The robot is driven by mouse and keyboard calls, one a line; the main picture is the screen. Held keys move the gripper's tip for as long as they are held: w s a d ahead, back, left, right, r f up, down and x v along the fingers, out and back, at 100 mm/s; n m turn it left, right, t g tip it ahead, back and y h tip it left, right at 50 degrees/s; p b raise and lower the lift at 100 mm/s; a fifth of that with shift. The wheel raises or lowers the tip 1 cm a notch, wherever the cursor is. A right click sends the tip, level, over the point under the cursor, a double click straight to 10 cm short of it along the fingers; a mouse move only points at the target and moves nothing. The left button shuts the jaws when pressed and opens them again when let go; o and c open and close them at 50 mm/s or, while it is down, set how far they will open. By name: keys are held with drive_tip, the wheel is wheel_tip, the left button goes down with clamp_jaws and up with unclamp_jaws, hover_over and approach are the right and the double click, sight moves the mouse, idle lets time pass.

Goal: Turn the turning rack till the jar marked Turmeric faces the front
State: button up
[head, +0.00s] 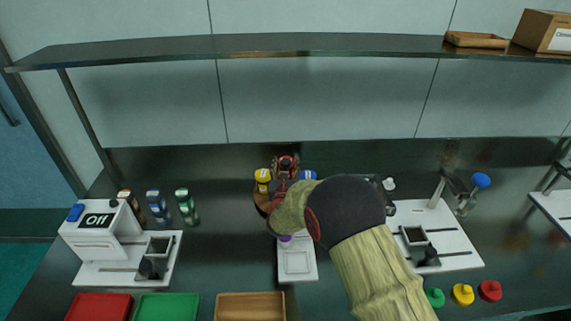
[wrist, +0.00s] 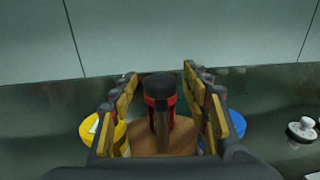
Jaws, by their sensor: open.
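The turning rack (wrist: 178,145) has a brown round base, mostly hidden behind my arm in the head view. A yellow jar (head: 262,176) stands on its left side and a blue one (head: 308,175) on its right; the wrist view also shows the yellow jar (wrist: 116,137) and the blue jar (wrist: 237,122). My gripper (wrist: 160,88) is open over the rack, one finger on each side of a red piece with a black top (wrist: 159,88). I cannot tell whether the fingers touch it. A purple piece (head: 285,238) shows below my wrist. No jar's name is readable, so I cannot tell which is Turmeric.
A white device reading "Off" (head: 98,220) and several bottles (head: 187,207) stand at left. A white plate (head: 297,265) lies in front of the rack. Another white station (head: 440,240) is at right. A shelf (head: 330,45) spans the back above.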

drive_tip(key=s, duration=1.2)
drive_tip(key=shift+a, duration=0.25)
drive_tip(key=shift+r+p, duration=0.1)
drive_tip(key=shift+p, duration=0.25)
drive_tip(key=shift+c, duration=0.3)
